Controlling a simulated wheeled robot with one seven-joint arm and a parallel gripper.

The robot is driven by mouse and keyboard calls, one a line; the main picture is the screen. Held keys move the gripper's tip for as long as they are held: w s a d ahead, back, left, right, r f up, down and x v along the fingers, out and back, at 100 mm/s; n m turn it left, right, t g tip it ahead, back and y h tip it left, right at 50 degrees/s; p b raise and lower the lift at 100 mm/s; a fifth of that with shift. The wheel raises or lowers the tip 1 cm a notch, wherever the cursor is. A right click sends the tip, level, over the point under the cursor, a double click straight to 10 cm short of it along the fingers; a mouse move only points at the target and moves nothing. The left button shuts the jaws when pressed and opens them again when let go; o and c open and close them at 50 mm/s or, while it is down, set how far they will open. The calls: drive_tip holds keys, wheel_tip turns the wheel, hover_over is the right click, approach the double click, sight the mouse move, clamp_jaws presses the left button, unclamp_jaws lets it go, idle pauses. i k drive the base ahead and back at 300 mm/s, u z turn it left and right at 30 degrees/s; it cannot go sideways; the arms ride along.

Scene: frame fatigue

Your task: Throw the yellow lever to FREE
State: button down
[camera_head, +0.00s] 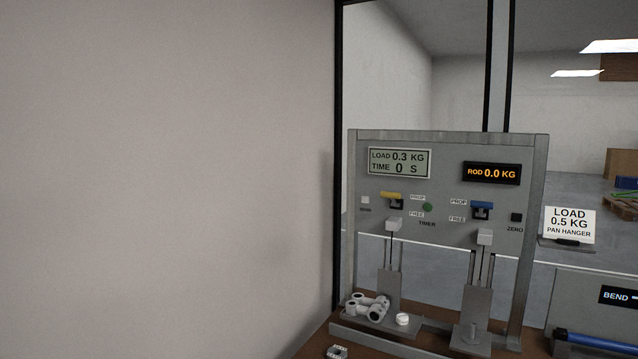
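The yellow lever (391,195) is on the left half of the grey test panel (447,186). It appears to sit at the upper end of its slot, level with the PROP label (418,197). The FREE label (417,214) is just below that. A blue lever (482,205) on the right half also sits level with its own PROP label. The left display (399,162) reads LOAD 0.3 KG, TIME 0 S. My gripper is not in view.
Below the yellow lever a left pan (380,317) carries grey pipe-like pieces (367,306) and a white cylinder (402,319). A right pan (472,338) holds a small post. A LOAD 0.5 KG sign (569,224) stands right. A pale wall (165,180) fills the left.

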sight(393, 195)
drive_tip(key=u, duration=0.15)
drive_tip(key=i, duration=1.25)
drive_tip(key=z, duration=0.6)
